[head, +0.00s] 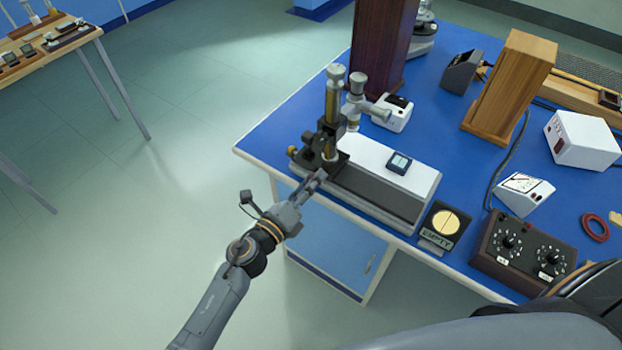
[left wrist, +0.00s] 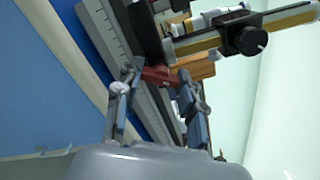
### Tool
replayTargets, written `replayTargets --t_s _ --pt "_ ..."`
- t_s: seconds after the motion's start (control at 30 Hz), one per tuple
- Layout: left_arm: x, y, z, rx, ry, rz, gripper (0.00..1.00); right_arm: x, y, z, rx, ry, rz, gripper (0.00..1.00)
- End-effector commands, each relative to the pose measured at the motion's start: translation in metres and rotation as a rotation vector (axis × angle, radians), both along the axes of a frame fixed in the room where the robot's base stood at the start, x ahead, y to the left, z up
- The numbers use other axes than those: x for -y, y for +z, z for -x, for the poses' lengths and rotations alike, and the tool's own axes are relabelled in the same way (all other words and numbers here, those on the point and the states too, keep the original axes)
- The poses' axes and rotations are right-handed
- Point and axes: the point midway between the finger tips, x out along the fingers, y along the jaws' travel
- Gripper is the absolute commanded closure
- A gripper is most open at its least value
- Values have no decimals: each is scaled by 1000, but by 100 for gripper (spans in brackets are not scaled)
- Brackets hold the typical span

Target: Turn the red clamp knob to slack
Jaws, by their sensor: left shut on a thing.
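The red clamp knob (left wrist: 158,76) shows in the left wrist view, between the two fingertips of my left gripper (left wrist: 160,84). My left gripper is shut on it. In the head view, my left gripper (head: 316,179) reaches the near left end of the grey bench rail (head: 372,204), at the foot of the brass and black microscope column (head: 331,125). The knob is hidden or too small to make out there. My right gripper is not in view.
A small dark meter (head: 399,163) sits on the rail's white top. A dark two-dial box (head: 521,254), a red ring (head: 595,227) and wooden blocks (head: 508,88) share the blue table. Open floor lies left.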

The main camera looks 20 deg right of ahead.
Motion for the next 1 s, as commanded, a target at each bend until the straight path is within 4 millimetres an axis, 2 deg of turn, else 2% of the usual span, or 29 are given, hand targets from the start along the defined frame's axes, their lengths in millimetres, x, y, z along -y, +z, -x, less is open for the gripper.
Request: replayTargets --t_s 0.5,1.0 --pt "-1 2 -1 -347 3 272 93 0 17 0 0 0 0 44" --pt "-1 1 -1 -488 3 383 93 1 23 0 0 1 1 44"
